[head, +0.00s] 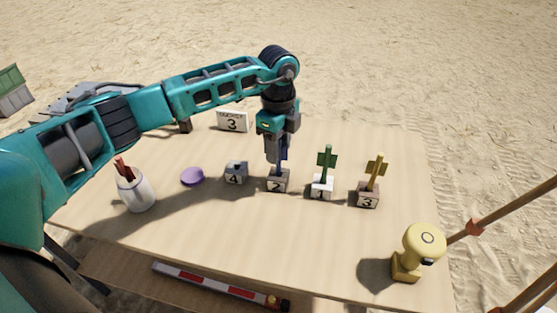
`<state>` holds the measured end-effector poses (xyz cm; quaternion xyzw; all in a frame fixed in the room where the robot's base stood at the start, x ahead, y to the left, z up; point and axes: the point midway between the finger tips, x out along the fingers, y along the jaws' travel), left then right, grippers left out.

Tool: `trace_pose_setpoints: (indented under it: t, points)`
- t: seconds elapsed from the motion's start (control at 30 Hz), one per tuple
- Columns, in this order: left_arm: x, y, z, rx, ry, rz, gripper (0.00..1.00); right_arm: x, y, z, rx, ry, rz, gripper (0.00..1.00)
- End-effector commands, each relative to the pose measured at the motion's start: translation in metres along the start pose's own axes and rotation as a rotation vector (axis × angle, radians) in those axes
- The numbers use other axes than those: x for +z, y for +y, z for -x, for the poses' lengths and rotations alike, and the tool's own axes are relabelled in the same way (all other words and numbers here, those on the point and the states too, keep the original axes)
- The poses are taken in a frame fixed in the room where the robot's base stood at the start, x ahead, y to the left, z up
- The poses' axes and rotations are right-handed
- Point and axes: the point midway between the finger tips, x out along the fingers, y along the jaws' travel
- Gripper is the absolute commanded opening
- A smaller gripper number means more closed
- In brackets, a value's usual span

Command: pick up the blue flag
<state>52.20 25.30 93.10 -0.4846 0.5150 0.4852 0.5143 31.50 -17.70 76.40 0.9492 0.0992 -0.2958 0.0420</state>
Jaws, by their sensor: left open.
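The blue flag (280,170) stands upright in a small grey block marked 2 (278,183) near the middle of the table. Only a narrow blue part shows; the rest is hidden by my left gripper (275,157). The gripper points straight down from above, its open fingers around or just in front of the flag's upper part. I cannot tell whether the fingers touch it. My right gripper is not in view.
To the right stand a green flag (326,158) and a yellow flag (376,168) in numbered blocks. Left are an empty block 4 (236,174), a purple disc (192,176) and a white cup (138,192). A sign (232,121) stands behind; a yellow object (419,248) stands front right.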

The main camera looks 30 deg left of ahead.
Motion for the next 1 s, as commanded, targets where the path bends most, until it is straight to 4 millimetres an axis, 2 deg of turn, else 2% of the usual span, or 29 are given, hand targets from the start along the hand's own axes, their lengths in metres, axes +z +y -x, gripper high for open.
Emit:
trace_pose_setpoints:
  t: [0.27, 0.73, 1.0]
  points:
    - [-0.0001, -0.0001, -0.0038, -0.001, 0.000, -0.001, 0.45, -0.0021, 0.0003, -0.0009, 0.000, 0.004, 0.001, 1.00]
    - [0.0000, -0.0001, -0.0033, -0.001, 0.000, 0.000, 0.00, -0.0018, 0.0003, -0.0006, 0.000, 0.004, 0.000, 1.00]
    - [0.0001, -0.0001, -0.0031, -0.001, 0.000, 0.000, 0.00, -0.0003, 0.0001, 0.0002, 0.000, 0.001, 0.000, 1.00]
